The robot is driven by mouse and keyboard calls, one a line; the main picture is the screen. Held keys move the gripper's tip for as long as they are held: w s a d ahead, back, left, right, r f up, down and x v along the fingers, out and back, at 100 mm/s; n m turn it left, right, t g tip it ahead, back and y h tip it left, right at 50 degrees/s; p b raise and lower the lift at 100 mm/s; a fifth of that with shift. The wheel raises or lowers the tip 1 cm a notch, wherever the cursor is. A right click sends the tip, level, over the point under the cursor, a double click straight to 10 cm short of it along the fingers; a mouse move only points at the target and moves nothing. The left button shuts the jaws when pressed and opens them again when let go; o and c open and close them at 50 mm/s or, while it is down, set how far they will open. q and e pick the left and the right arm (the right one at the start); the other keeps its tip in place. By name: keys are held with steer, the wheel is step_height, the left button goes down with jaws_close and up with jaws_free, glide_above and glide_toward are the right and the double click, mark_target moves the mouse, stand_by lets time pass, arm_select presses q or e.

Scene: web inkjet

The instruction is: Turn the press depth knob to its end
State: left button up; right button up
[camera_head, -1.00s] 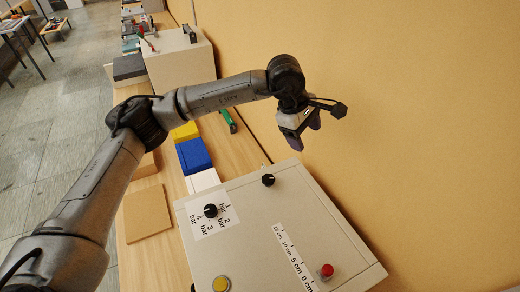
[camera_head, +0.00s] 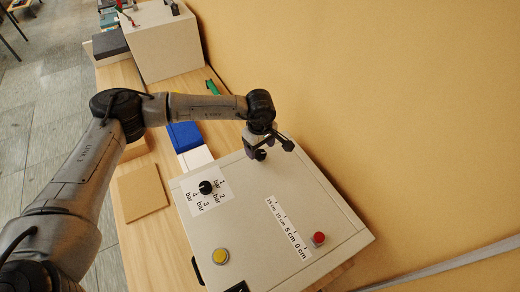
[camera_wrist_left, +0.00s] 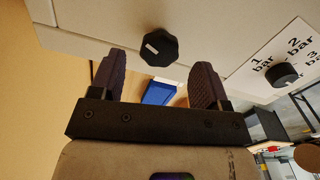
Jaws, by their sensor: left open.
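A black knob with a white mark (camera_head: 261,155) stands on the light grey machine box (camera_head: 236,236), beyond the 15-to-0 cm scale (camera_head: 286,227). My left gripper (camera_head: 258,148) is over this knob and partly hides it in the head view. In the left wrist view the knob (camera_wrist_left: 159,47) shows between and just ahead of the two open fingers (camera_wrist_left: 156,62). The fingers look apart from it, with nothing held. A second black knob (camera_head: 206,187), with a bar scale around it, also shows in the wrist view (camera_wrist_left: 283,75). My right gripper is not in view.
A yellow button (camera_head: 221,256) and a red button (camera_head: 318,238) sit on the box. A blue block (camera_head: 185,135), a white block (camera_head: 196,158) and a brown board (camera_head: 141,192) lie on the wooden table beside it. A tan wall (camera_head: 400,120) rises behind.

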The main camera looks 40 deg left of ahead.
mark_target(260, 154)
arm_select(q)
steer(key=shift+f, duration=1.55)
steer(key=c, duration=0.9)
steer(key=shift+f+n+b, duration=0.2)
steer(key=shift+n+b, duration=0.55)
steer(key=shift+n, duration=0.45)
steer(key=shift+c, duration=0.2)
steer(key=shift+r+n+b, duration=0.25)
steer(key=shift+n+b, duration=0.3)
steer(key=shift+n, duration=0.65)
steer(key=o, duration=0.9)
steer(key=shift+o, duration=0.2)
steer(key=shift+r, duration=0.1)
